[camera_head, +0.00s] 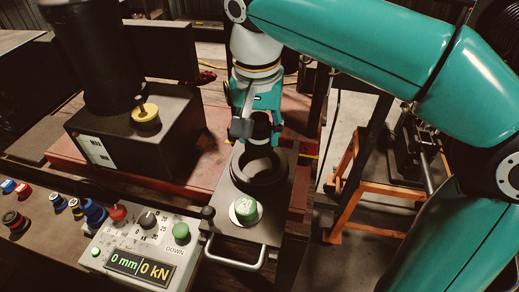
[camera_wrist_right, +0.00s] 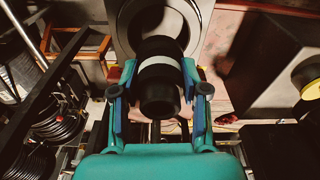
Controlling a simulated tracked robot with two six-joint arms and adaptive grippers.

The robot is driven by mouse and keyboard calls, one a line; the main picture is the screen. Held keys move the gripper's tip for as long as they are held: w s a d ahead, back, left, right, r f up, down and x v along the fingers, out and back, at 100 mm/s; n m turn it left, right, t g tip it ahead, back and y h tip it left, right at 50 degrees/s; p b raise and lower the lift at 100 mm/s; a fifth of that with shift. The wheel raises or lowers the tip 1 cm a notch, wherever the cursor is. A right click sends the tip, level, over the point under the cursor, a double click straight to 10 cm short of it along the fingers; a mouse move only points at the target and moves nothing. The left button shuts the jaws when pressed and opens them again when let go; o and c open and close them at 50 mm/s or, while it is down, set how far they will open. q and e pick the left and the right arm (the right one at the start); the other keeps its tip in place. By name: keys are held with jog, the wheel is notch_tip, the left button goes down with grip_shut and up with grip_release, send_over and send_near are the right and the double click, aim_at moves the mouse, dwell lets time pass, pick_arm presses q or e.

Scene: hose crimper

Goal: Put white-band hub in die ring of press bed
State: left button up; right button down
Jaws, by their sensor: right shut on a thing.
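The white-band hub (camera_wrist_right: 157,66) is a black cylinder with a white band around it, in the right wrist view. My right gripper (camera_wrist_right: 160,92) is shut on it, one finger on each side. In the head view my right gripper (camera_head: 257,126) points down over the back edge of the die ring (camera_head: 258,183), and the hub shows only as a dark shape there. The die ring is a dark round ring with an open hole on the press bed (camera_head: 222,201). In the wrist view the hub overlaps the near part of the die ring (camera_wrist_right: 201,14). My left gripper is not in view.
A green-topped round piece (camera_head: 246,210) stands on the bed in front of the ring, with a metal handle (camera_head: 235,262) below. A control panel (camera_head: 148,245) reads 0 mm and 0 kN. Several coloured fittings (camera_head: 93,211) lie at left. An orange stand (camera_head: 375,190) is at right.

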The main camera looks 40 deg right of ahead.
aim_at(259, 148)
jog(key=shift+f, duration=2.05)
jog(key=shift+f+b, duration=0.1)
jog(key=shift+b, duration=0.2)
jog(key=shift+f+b, duration=0.4)
jog(key=shift+f, duration=0.15)
jog(key=c, duration=0.6)
grip_release()
jog(key=shift+r, duration=0.1)
